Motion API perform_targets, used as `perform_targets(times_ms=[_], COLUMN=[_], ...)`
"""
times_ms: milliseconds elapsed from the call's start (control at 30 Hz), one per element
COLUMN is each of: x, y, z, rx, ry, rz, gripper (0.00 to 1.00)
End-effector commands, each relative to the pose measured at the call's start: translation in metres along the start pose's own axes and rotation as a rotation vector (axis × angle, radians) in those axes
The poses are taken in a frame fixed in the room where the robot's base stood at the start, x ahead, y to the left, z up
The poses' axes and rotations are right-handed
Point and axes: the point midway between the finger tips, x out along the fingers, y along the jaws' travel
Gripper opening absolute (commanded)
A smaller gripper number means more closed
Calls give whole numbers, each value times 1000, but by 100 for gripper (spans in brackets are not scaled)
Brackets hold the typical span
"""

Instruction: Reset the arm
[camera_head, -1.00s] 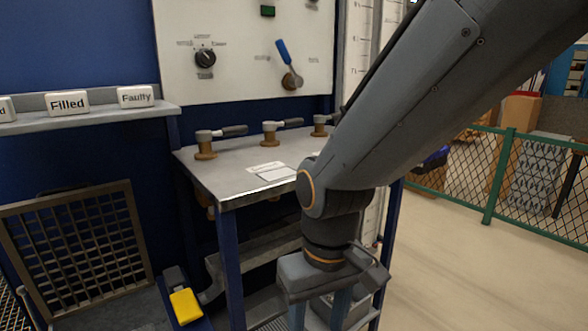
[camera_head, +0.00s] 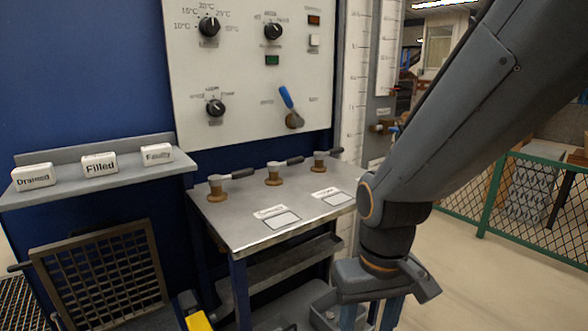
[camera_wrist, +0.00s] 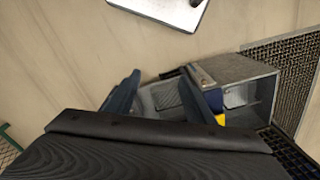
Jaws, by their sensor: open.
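My gripper (camera_head: 369,317) hangs pointing down at the lower right of the head view, in front of the steel bench. Its two blue fingers stand apart with nothing seen between them, though their tips run off the bottom edge. In the wrist view my gripper (camera_wrist: 163,92) also shows its fingers apart, above the floor and a grey bin-like unit (camera_wrist: 240,68). My arm comes down from the top right of the head view and hides part of the bench's right side.
The steel bench (camera_head: 245,232) carries three valves with dark handles. A panel (camera_head: 240,100) with knobs and a blue lever stands behind. A shelf (camera_head: 90,188) holds Drained, Filled and Faulty blocks. A yellow part (camera_head: 198,321) is low down. A green fence (camera_head: 487,195) stands right.

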Motion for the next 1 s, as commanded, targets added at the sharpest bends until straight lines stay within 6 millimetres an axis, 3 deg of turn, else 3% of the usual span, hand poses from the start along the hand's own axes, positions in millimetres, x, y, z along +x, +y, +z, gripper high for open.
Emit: perform_targets(times_ms=[33,200,500,667,1000], x=[-19,-50,-82,-80,-35], y=[8,32,61,62,28], z=[5,14,26,26,10], rx=[27,103,187,190,91], ry=[-3,-5,-7,-6,2], rz=[2,9,16,17,1], gripper=[49,49,49,49,49])
